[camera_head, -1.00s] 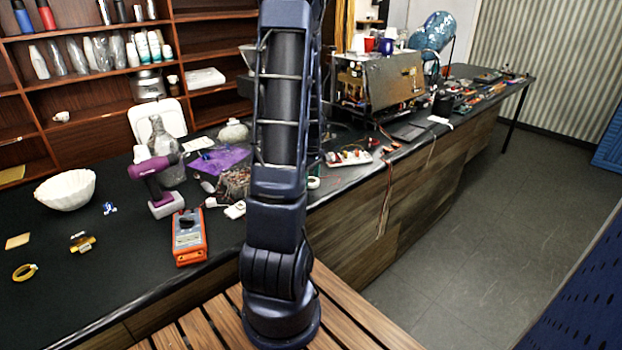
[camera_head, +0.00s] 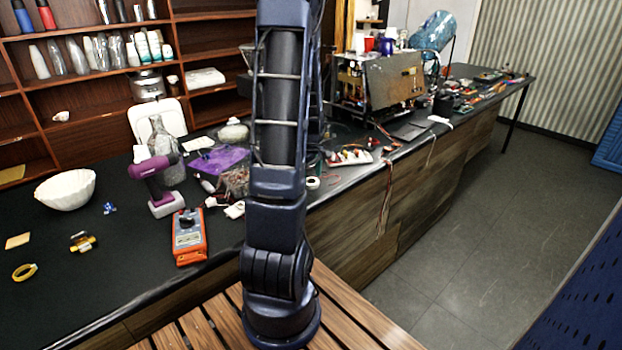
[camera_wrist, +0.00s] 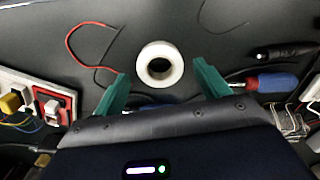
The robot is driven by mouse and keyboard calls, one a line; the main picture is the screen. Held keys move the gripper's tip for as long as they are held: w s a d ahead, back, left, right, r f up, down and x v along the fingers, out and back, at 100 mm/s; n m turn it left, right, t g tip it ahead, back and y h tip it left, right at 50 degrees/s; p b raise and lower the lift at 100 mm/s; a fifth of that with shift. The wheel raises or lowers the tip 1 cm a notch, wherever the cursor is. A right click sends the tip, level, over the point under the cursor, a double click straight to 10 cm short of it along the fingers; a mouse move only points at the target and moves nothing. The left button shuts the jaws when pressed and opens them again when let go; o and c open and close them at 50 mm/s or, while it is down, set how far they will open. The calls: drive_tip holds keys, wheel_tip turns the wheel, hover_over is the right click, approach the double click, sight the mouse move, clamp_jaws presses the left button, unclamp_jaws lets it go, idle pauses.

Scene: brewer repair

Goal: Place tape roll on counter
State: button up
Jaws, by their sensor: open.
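A white tape roll (camera_wrist: 160,64) lies flat on the dark counter (camera_wrist: 190,22) in the wrist view, its dark centre hole facing up. It also shows in the head view (camera_head: 313,183), just right of my arm. My gripper (camera_wrist: 160,88) is open, with its two green fingers spread wide. The roll sits between and slightly beyond the fingertips and looks apart from both. My gripper is hidden in the head view. A yellow ring (camera_head: 25,272), perhaps another tape roll, lies at the counter's left end.
A blue-and-red screwdriver (camera_wrist: 262,82) and a red wire (camera_wrist: 88,30) lie near the fingers. A power strip (camera_head: 349,157), an orange meter (camera_head: 188,238) and a purple drill (camera_head: 155,180) are on the counter. The opened brewer (camera_head: 378,85) stands farther back.

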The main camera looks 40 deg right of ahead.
sight(311, 181)
wheel_tip(311, 181, up, 11)
drive_tip(key=w+a+r, duration=0.3)
drive_tip(key=a+r, duration=0.3)
drive_tip(key=a, duration=0.5)
drive_tip(key=s+a+r+t, duration=0.1)
drive_tip(key=s+a+r, duration=0.1)
drive_tip(key=a, duration=0.7)
drive_tip(key=s+a+r+m+t, duration=0.1)
drive_tip(key=s+a+r+t, duration=0.1)
drive_tip(key=s+a, duration=0.3)
drive_tip(key=s+a+r+m+t, duration=0.1)
drive_tip(key=s+a+r, duration=0.2)
drive_tip(key=a, duration=1)
drive_tip(key=shift+s+r+t, duration=0.15)
drive_tip(key=shift+r+t, duration=0.15)
drive_tip(key=shift+r, duration=0.45)
